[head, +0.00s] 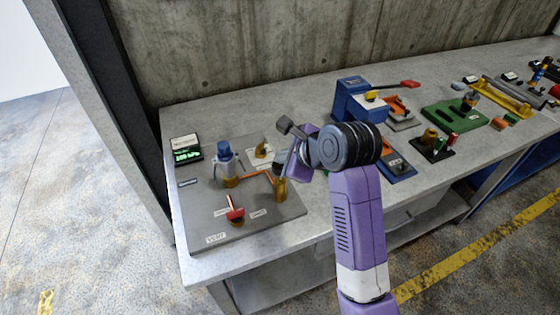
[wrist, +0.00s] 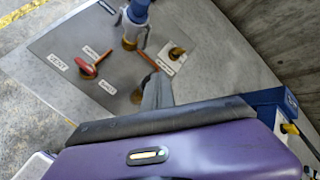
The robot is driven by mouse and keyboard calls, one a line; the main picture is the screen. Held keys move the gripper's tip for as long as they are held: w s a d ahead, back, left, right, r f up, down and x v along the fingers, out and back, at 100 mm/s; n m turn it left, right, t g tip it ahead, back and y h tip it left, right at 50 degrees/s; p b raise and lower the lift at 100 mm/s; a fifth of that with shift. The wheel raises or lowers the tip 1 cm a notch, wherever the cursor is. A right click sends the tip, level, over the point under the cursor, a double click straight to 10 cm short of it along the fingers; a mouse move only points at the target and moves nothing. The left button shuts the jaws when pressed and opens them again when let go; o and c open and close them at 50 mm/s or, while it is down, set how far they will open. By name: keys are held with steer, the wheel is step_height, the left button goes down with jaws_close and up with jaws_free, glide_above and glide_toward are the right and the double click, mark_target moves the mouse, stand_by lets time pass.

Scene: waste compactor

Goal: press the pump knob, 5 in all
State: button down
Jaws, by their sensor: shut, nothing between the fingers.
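On a grey plate (head: 205,222) a pump stands upright, with a blue knob (head: 223,147) on a pale body and brass foot. The blue knob also shows at the top edge of the wrist view (wrist: 138,8), partly cut off. I take it for the pump knob; its label is not readable. My gripper (head: 281,158) is shut and empty, to the right of the knob and apart from it, above a brass post (head: 279,191). In the wrist view the shut fingers (wrist: 157,90) point toward the plate near that post.
A copper-coloured lever (head: 257,174) runs near the brass post. A red-handled valve (head: 234,212) sits at the plate's front by a VENT label. A display (head: 187,150) with green digits is at the left. A blue device (head: 352,103) stands to the right. A concrete wall backs the bench.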

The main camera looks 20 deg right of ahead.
mark_target(282, 166)
steer(key=shift+f+b, duration=0.45)
steer(key=shift+f, duration=1)
stand_by(0.9)
steer(key=shift+r, duration=0.1)
steer(key=shift+r+p, duration=2.35)
steer(key=shift+p, duration=0.2)
step_height(282, 166, up, 3)
steer(key=p, duration=0.2)
steer(key=shift+f+p, duration=0.15)
steer(key=shift+p, duration=0.25)
steer(key=shift+r, duration=1.15)
